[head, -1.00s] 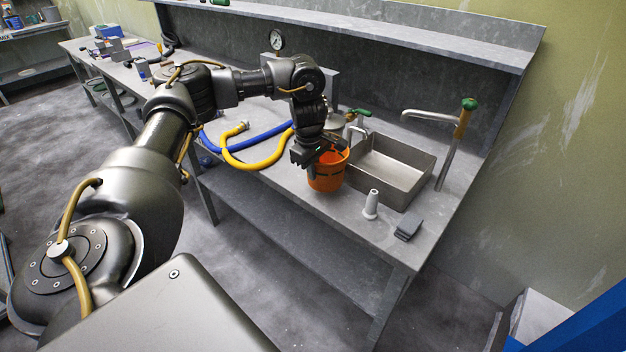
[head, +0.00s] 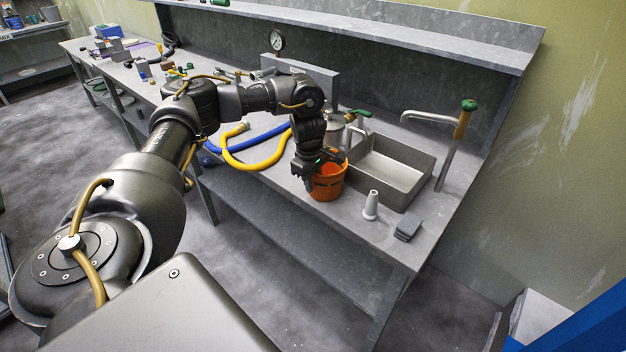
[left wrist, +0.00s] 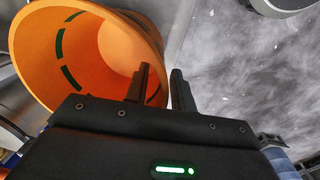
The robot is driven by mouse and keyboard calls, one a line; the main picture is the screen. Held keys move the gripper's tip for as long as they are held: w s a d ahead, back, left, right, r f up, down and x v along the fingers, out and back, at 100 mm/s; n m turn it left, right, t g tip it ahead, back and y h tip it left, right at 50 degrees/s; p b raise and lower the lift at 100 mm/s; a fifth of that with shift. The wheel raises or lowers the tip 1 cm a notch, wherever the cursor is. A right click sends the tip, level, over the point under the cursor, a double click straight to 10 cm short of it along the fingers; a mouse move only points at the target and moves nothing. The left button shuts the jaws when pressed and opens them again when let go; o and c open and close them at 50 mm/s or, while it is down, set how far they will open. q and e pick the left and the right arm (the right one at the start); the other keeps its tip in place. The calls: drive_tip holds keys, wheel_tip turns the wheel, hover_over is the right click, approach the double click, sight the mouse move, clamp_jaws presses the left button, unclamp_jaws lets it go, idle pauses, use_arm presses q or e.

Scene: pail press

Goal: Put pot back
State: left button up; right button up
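An orange pail (head: 328,187) with dark slots round its wall is at the bench's front edge, left of the sink. My left gripper (head: 312,178) is at its left side, pointing down. In the left wrist view the open mouth of the pail (left wrist: 100,50) fills the upper left. The left gripper's fingers (left wrist: 160,85) are close together, one inside and one outside the pail's wall, with the wall between them. I cannot tell whether the pail's base touches the bench. A metal pot-like vessel (head: 334,133) stands behind, partly hidden by my arm. My right gripper is not in view.
The sink (head: 390,168) is right of the pail, with a tap (head: 455,140) beyond. Yellow (head: 255,162) and blue hoses lie left. A dial gauge (head: 277,41) stands behind.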

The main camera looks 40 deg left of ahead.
use_arm(q)
drive_tip(key=shift+r, duration=0.65)
wheel_tip(320, 180, up, 11)
drive_tip(key=s+p, duration=0.1)
drive_tip(key=shift+p, duration=0.4)
drive_tip(key=shift+s+f, duration=0.1)
drive_tip(key=shift+s, duration=0.1)
